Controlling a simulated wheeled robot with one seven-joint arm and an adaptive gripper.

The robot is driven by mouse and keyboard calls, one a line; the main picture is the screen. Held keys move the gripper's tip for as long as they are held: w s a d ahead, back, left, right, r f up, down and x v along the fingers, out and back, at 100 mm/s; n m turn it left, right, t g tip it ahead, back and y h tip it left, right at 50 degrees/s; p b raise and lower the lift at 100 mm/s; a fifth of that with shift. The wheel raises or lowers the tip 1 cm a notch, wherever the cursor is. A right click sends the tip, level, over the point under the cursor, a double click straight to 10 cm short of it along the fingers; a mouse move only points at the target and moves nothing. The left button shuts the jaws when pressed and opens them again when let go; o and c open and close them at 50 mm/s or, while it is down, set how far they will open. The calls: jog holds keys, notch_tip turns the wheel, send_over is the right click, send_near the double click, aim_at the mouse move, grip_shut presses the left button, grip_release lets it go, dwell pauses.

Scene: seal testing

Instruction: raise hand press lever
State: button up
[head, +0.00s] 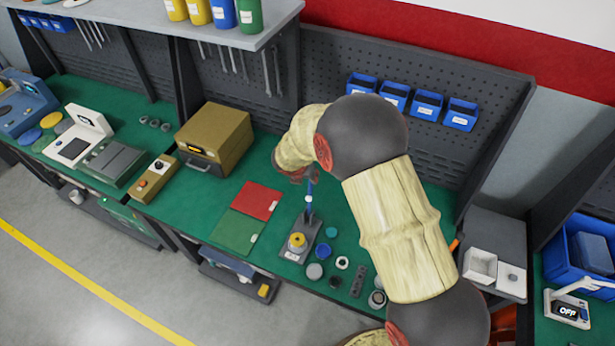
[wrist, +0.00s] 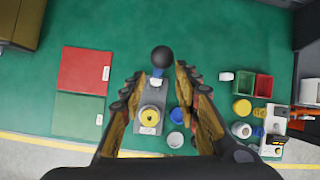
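The hand press (head: 296,243) stands on the green bench, a grey base with a yellow round part (wrist: 151,116) on it. Its blue lever (head: 309,192) points upward, and its upper end is close to my gripper (head: 298,174). In the wrist view the lever's black ball knob (wrist: 162,57) shows large, near the line between the fingertips. My gripper (wrist: 159,76) is open, with one finger on each side of the lever and press. I see gaps beside the knob; contact with it does not show. In the head view my arm partly hides the fingers.
Red (head: 256,200) and green (head: 236,232) mats lie left of the press. Small caps and rings (head: 314,271) lie to its right. A tan box (head: 215,138) stands at the back left. Blue bins (head: 427,105) hang on the pegboard behind my arm.

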jog(key=shift+c, duration=0.2)
